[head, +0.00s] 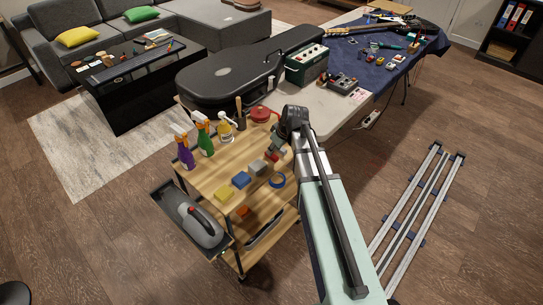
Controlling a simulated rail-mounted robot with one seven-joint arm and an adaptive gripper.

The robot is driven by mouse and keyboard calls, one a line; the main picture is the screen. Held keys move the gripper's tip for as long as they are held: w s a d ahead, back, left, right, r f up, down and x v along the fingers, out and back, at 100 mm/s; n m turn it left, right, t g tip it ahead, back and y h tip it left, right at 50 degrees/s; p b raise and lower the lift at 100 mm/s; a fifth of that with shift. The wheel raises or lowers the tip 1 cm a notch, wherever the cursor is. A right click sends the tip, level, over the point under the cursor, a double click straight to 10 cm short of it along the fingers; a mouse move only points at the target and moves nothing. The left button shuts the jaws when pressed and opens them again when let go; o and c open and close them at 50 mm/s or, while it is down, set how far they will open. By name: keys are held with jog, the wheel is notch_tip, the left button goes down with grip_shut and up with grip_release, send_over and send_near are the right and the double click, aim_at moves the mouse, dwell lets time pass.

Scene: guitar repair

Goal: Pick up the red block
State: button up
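The red block (271,157) is on the wooden top of the cart (206,180), at the back right end of a row of blocks. It is small and partly hidden by my gripper (275,154). My arm reaches over the cart from the right, and my gripper points down right at the red block. The fingers are too small and covered to tell whether they are open or shut, or whether they touch the block.
A grey block (257,167), a blue block (241,180) and a yellow block (222,194) run toward the front left. Blue tape (277,180) lies close to my gripper. Spray bottles (204,135) and a red container (260,115) stand at the cart's back.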

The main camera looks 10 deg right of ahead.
jog(key=shift+p+x, duration=0.8)
jog(key=shift+x, duration=1.5)
grip_shut()
